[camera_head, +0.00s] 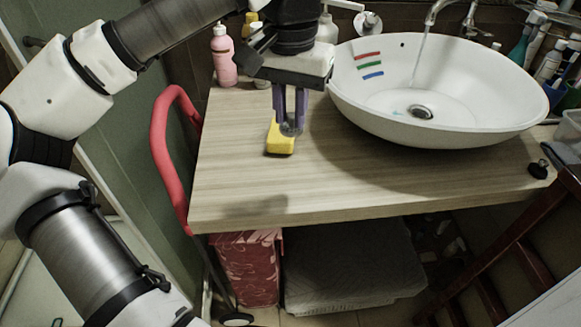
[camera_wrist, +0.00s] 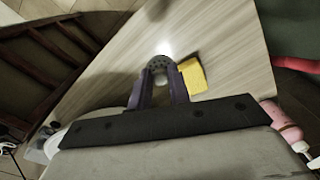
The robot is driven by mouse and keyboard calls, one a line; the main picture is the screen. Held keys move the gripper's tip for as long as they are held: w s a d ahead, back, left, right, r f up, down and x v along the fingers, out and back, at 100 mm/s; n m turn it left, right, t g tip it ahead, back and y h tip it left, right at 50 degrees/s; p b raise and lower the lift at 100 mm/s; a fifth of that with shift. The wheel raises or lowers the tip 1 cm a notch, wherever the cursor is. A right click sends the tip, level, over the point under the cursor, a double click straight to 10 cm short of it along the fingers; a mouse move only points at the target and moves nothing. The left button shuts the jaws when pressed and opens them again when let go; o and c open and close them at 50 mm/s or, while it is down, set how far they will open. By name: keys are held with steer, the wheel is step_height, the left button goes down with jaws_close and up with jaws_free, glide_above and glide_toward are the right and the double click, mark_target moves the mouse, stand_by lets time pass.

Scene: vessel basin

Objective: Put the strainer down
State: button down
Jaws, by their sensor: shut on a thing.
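My gripper (camera_head: 290,112) points down over the left part of the wooden counter. Its two purple fingers are shut on the strainer (camera_head: 291,128), a small round grey metal piece with holes. The strainer shows between the fingertips in the wrist view (camera_wrist: 159,63), near the bare counter top. I cannot tell whether it touches the counter. A yellow sponge (camera_head: 279,143) lies on the counter, right beside the strainer in the picture. It also shows just right of the fingers in the wrist view (camera_wrist: 193,77).
A white basin (camera_head: 440,125) with running water stands to the right. A pink bottle (camera_head: 223,58) stands at the back left, and a black stopper (camera_head: 538,169) at the right edge. The counter (camera_head: 350,180) is clear in front. A red rail (camera_head: 160,150) runs along its left side.

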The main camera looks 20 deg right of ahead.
step_height(320, 180, down, 13)
steer(key=shift+r, duration=0.2)
stand_by(0.3)
steer(key=shift+f, duration=0.2)
steer(key=c, duration=1.3)
jaws_free()
steer(key=shift+r, duration=0.1)
step_height(320, 180, up, 12)
steer(key=shift+r, duration=0.15)
